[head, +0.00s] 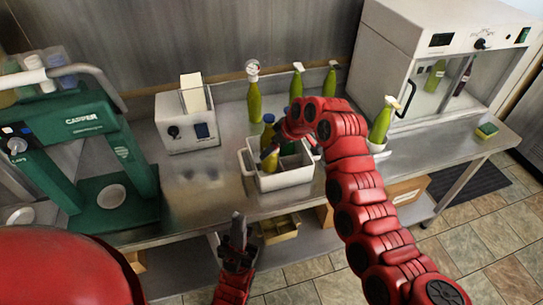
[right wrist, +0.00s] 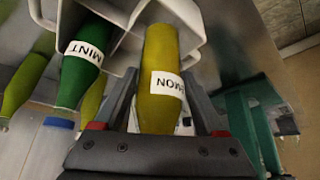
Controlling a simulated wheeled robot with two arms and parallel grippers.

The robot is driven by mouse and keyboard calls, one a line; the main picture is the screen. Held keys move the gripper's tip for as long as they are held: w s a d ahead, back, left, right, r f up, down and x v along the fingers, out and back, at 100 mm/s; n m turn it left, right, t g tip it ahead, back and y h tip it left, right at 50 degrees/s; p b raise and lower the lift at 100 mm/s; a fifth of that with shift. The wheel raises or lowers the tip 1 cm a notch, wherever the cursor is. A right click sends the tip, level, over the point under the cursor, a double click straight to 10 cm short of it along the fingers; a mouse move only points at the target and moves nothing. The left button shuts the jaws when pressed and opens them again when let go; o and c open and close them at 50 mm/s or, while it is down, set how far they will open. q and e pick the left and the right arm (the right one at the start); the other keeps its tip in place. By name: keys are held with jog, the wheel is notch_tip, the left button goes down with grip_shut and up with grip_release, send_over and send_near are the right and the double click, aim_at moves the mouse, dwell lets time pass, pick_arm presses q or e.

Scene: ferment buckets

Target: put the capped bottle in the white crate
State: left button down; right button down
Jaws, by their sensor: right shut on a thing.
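The white crate (head: 283,181) stands on the steel bench near its front edge, with dark bottles in its compartments. My right gripper (head: 284,135) is over the crate and shut on a yellow bottle with a lemon label (right wrist: 160,82). That bottle also shows tilted at the crate's left side in the head view (head: 269,161). Its wide end is at the crate's rim in the right wrist view; I cannot tell how far inside it is. Its cap is mostly hidden. My left gripper (head: 238,228) hangs in front of the bench, apart from the crate; its jaw gap is unclear.
A green bottle with a mint label (right wrist: 82,62) is beside the held one. A blue-capped bottle (head: 268,130) is behind the held one. A green capper (head: 88,125) and a white box machine (head: 187,128) are left.

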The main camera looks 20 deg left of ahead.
aim_at(277, 157)
jog(key=shift+s+d+f, duration=0.1)
jog(key=shift+d+f, duration=0.05)
jog(key=shift+f, duration=0.25)
jog(key=f, duration=0.1)
jog(key=f+p, duration=0.2)
jog(key=shift+a+f, duration=0.25)
jog(key=shift+f, duration=0.15)
jog(key=shift+d+f, duration=0.15)
jog(key=shift+f, duration=0.2)
jog(key=shift+f+b, duration=0.2)
jog(key=shift+b, duration=0.15)
jog(key=shift+c, duration=1.1)
grip_release()
